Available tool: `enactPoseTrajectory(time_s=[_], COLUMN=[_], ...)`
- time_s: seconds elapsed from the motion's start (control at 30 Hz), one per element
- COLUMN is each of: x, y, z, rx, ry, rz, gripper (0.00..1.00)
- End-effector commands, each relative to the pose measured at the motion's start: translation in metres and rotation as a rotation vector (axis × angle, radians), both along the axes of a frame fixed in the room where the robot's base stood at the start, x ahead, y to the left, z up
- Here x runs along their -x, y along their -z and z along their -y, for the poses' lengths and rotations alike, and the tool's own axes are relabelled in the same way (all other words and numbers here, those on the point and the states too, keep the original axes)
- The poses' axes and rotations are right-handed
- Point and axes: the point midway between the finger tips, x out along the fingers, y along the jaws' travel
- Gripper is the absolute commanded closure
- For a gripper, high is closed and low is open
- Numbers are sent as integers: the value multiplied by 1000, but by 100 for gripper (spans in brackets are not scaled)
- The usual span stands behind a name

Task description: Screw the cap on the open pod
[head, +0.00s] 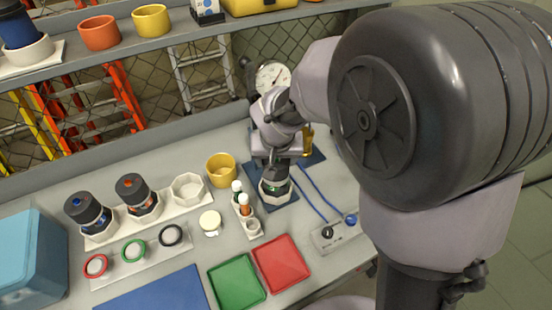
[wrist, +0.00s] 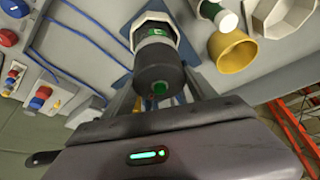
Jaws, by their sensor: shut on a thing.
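The pod (wrist: 151,34), a grey cylinder with a green band, stands upright in a white octagonal holder (wrist: 133,20). In the head view it shows below my gripper (head: 276,168), and the holder (head: 277,196) sits on a dark blue mat (head: 285,203). My gripper (wrist: 158,88) is shut on a black cap (wrist: 158,72) with a green dot on its top. The cap is in line with the pod, at its top end. I cannot tell whether it is seated or just above.
Two dark-capped pods (head: 88,212) (head: 136,194) stand in a white rack with an empty cup (head: 188,188). A yellow cup (head: 221,170) and a small vial rack (head: 249,223) stand left of my gripper. Green (head: 237,281) and red (head: 281,262) trays lie in front. Blue cables run right.

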Motion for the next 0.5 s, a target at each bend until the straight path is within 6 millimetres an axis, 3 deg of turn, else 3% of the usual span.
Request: enactPoseTrajectory(time_s=[0.5], x=[0], y=[5], z=[0], rx=[0], ry=[0], rz=[0], gripper=[74])
